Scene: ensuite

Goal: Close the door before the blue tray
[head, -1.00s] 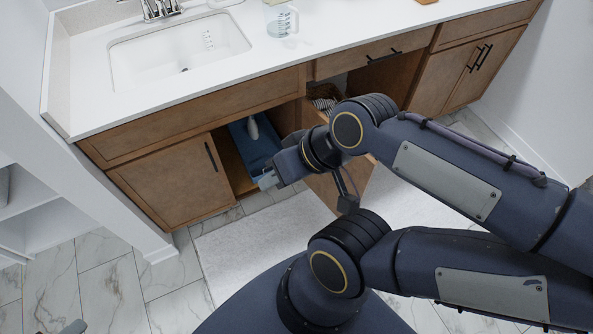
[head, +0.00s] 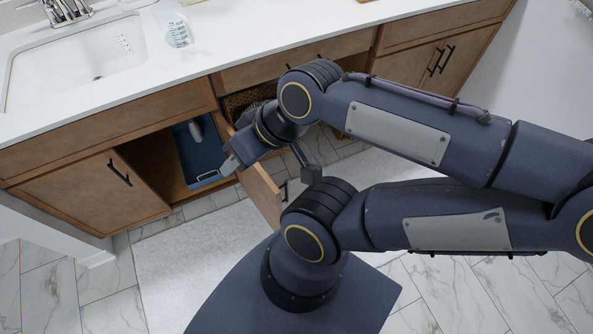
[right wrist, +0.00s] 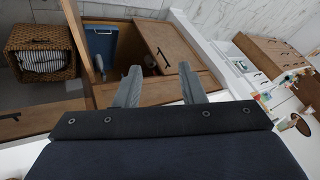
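The blue tray (head: 197,160) lies inside the open sink-cabinet compartment, and also shows in the right wrist view (right wrist: 101,43). A wooden door (head: 262,192) stands swung out to the right of that opening, partly hidden by my right arm. My right gripper (head: 231,164) is in front of the cabinet, between the tray and the door's near side. In the right wrist view its two fingers (right wrist: 158,84) are spread with nothing between them. I cannot tell whether it touches the door. My left gripper is not in view.
The left cabinet door (head: 95,190) is shut. A wicker basket (right wrist: 40,40) with striped cloth is in the compartment beyond the open door. The white counter (head: 225,40) with sink (head: 80,55) and clear jug (head: 175,30) is above. A pale rug (head: 170,265) covers the floor.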

